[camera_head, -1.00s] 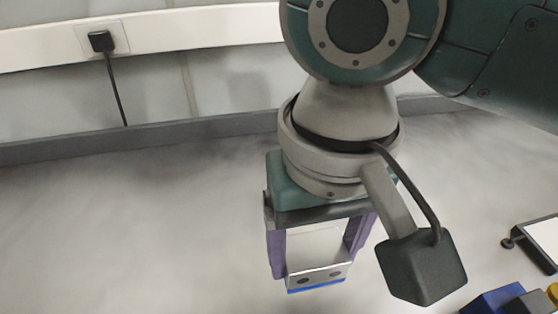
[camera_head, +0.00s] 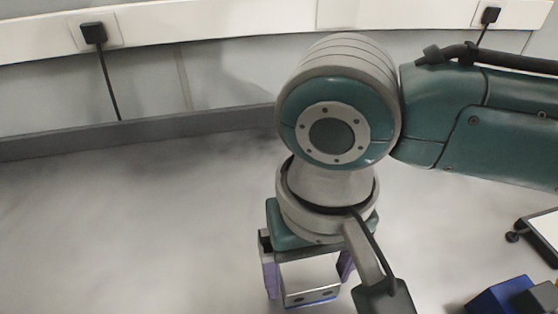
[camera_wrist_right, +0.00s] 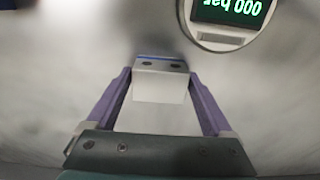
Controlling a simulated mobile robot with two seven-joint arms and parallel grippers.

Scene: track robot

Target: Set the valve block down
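The valve block (camera_head: 312,293) is a pale silver block with two dark holes and a blue edge. It sits between the purple fingers of my right gripper (camera_head: 308,280), low in the head view. In the right wrist view the block (camera_wrist_right: 160,85) is at the finger ends, with the fingers of the right gripper (camera_wrist_right: 161,92) closed against its two sides. I cannot tell whether the block touches the pale surface below. My left gripper is in neither view.
A round gauge with a green display (camera_wrist_right: 228,15) is close to the block in the wrist view. A blue object (camera_head: 497,297) and a white-topped dark-framed item (camera_head: 545,237) are at the right. The pale surface (camera_head: 130,230) at left is clear.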

